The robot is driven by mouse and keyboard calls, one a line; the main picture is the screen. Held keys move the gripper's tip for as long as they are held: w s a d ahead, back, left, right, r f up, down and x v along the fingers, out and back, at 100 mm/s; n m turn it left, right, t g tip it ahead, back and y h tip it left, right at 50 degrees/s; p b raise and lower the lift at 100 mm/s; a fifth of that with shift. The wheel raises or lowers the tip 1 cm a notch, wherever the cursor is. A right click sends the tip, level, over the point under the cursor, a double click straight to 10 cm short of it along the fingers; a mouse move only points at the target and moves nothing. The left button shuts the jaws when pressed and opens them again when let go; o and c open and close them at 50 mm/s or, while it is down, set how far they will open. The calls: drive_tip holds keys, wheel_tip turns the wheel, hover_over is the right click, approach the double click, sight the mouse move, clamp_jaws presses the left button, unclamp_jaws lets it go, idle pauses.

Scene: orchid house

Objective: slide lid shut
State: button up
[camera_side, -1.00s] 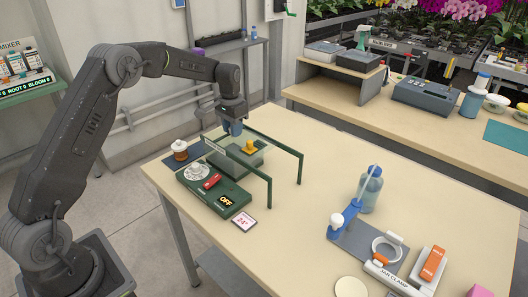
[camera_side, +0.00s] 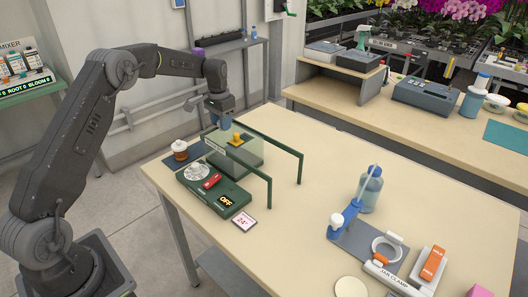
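My gripper (camera_side: 227,124) points down just behind and left of the knob. Its bluish fingertips are close to the lid, but I cannot tell whether they touch it or whether they are apart. The lid's far edge is partly hidden by my gripper.
A green control panel (camera_side: 228,197) with a red switch and an "OFF" display sits in front of the unit. An amber jar (camera_side: 180,150) is at its left, a "24" card (camera_side: 244,220) in front. A bottle (camera_side: 371,188) and jar clamp (camera_side: 388,250) stand right. The table's middle is clear.

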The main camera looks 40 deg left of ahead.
drive_tip(key=shift+o, duration=1.2)
drive_tip(key=shift+r, duration=3.5)
